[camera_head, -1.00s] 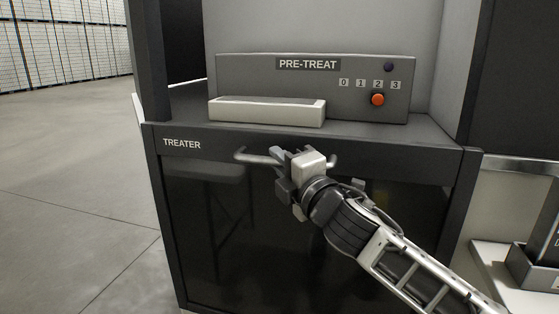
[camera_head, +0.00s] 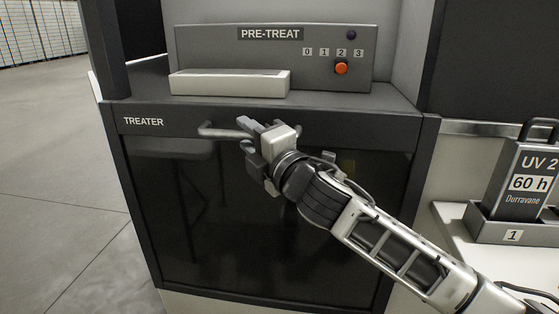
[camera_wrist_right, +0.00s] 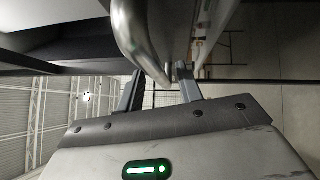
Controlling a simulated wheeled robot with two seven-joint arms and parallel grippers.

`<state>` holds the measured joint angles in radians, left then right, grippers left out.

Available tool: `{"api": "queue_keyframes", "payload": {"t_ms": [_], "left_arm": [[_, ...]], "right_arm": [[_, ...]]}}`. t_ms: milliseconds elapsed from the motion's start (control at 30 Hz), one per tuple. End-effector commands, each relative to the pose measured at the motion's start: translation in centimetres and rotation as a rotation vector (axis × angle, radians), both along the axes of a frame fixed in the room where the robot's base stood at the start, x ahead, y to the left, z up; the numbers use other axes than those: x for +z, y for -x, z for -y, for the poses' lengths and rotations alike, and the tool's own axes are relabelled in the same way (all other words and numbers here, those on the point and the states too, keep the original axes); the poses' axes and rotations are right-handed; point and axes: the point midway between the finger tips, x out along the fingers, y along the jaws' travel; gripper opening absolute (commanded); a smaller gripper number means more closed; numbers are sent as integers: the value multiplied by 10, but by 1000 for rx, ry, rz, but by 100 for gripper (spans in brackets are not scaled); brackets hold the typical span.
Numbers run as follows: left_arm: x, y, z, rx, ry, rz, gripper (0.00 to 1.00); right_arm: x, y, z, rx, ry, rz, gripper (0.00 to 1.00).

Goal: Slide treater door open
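The treater (camera_head: 143,121) is a dark cabinet with a large glossy black door (camera_head: 200,220) on its front. The door looks closed. A grey horizontal bar handle (camera_head: 215,132) runs along the door's top edge, its middle hidden by my right gripper. My right gripper (camera_head: 248,137) is at the handle, its fingers apart, one above and one below the bar. In the right wrist view the handle (camera_wrist_right: 138,40) curves down toward the gap between the fingertips (camera_wrist_right: 158,80). I cannot tell whether the fingers touch it. My left gripper is not in view.
Above the door, the PRE-TREAT panel (camera_head: 215,55) has an orange knob (camera_head: 341,68), and a white-topped block (camera_head: 230,84) sits before it. At right, a UV 2 cartridge (camera_head: 520,190) stands in a holder on a white counter (camera_head: 455,225). Open floor (camera_head: 55,200) lies left.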

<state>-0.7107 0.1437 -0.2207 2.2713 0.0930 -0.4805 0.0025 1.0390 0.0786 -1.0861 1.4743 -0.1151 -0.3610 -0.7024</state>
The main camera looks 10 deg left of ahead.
Motion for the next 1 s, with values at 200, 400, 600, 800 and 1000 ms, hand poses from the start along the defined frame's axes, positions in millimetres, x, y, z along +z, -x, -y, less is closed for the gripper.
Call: {"api": "queue_keyframes", "payload": {"t_ms": [200, 400, 600, 800, 1000], "left_arm": [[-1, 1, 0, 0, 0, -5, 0], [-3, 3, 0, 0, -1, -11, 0], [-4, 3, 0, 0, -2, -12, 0], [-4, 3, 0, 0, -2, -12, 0], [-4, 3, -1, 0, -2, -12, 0]], "right_arm": [[-8, 31, 36, 1, 2, -1, 36], [-15, 64, 71, 1, 2, -1, 36], [-20, 86, 96, 1, 2, -3, 36], [-21, 95, 106, 1, 0, -1, 36], [-21, 96, 107, 2, 0, -1, 36]]}}
